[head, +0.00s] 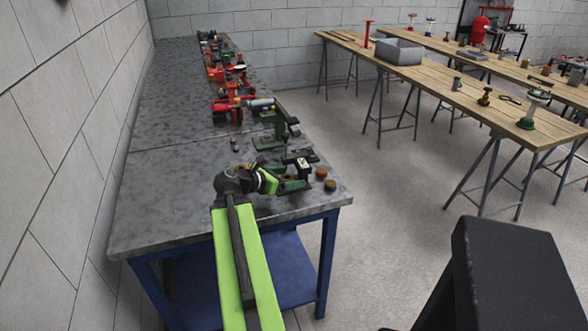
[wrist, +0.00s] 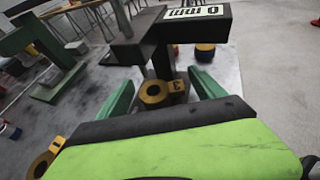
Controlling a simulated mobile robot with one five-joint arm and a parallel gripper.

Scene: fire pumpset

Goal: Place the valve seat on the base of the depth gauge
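The depth gauge (wrist: 160,40) is dark, with a post and a head bearing a display that reads in mm; in the head view its display (head: 303,163) shows near the table's front right corner. A yellow ring marked 3 (wrist: 153,93), which looks like the valve seat, lies in front of the post. I cannot tell whether it rests on the gauge's base, which is mostly hidden. My gripper (wrist: 161,76) is open, its green fingers on either side of the ring, with gaps visible. My gripper also shows in the head view (head: 292,184).
Another yellow ring (wrist: 43,164) lies at the lower left in the wrist view. Two yellow-topped pieces (head: 330,185) stand right of the gauge. A green stand (head: 270,140) is behind it. Red tools (head: 228,108) line the bench further back. The bench's left side is clear.

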